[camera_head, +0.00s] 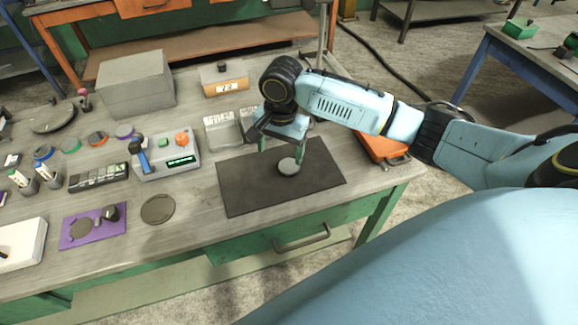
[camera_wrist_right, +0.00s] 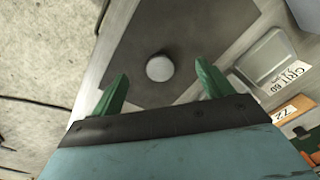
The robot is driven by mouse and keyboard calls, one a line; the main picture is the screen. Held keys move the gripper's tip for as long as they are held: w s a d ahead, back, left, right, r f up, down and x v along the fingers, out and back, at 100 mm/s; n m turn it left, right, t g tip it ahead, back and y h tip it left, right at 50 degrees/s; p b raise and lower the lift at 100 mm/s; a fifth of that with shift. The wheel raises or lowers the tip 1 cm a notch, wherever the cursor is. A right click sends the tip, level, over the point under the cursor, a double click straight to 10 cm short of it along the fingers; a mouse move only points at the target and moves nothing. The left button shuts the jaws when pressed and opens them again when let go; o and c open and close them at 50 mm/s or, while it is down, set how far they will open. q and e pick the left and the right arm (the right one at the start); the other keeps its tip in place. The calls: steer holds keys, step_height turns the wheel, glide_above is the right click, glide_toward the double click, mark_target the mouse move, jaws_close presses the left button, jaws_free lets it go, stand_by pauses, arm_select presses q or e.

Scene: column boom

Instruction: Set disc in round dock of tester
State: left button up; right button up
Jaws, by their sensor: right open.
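A pale grey disc (camera_head: 288,166) lies flat on a dark mat (camera_head: 245,188) at the right part of the bench; it also shows in the right wrist view (camera_wrist_right: 159,68). My right gripper (camera_head: 281,152) is open above the disc, its green fingers spread to either side of it. In the right wrist view the disc appears between the fingertips (camera_wrist_right: 163,72), apart from both. The likely tester (camera_head: 165,156), a grey box with a blue lever, orange knob and green display, stands left of the mat. I cannot make out its round dock clearly. My left gripper is not in view.
Left of the mat lie a dark round plate (camera_head: 157,209) and a purple mat (camera_head: 75,232) with small parts. Grey labelled bins (camera_head: 222,132) stand behind the mat. An orange case (camera_head: 382,146) is on its right. The dark mat is otherwise clear.

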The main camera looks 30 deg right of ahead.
mark_target(288, 167)
steer(key=w+d+r+m, duration=0.2)
steer(key=d+r+m, duration=0.1)
steer(key=d, duration=0.1)
steer(key=f, duration=0.4)
steer(key=f+b, duration=0.1)
steer(key=f, duration=0.8)
steer(key=shift+a, duration=0.25)
steer(key=shift+c, duration=0.3)
steer(key=shift+r, duration=0.15)
steer(key=c, duration=1.4)
